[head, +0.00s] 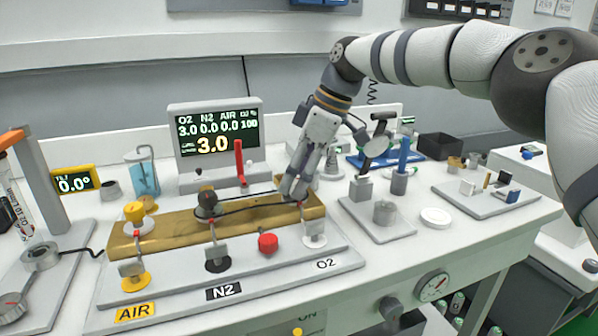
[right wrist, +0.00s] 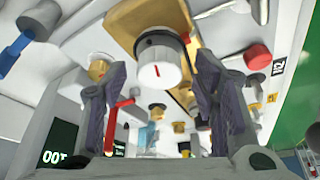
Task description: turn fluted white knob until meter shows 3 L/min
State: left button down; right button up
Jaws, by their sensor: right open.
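The white knob (right wrist: 157,62), with a red line on its face, stands out from the brass block (right wrist: 130,22) in the right wrist view. My right gripper (head: 294,190) is open at the right end of the brass block; its two fingers lie on either side of the knob in the right wrist view. I cannot tell whether they touch it. In the head view the fingers mostly hide the knob. The meter screen (head: 217,132) reads O2 3.0, N2 0.0, AIR 0.0 and O2% 100, with a large 3.0 below. My left gripper is not in view.
A yellow knob (head: 134,212) and a black knob (head: 207,199) sit on the same block. A red knob (head: 267,243) is in front. A red upright lever (head: 239,160) stands before the screen. Small stands and a white disc (head: 435,217) are to the right.

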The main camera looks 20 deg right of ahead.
jog(key=v, duration=1.2)
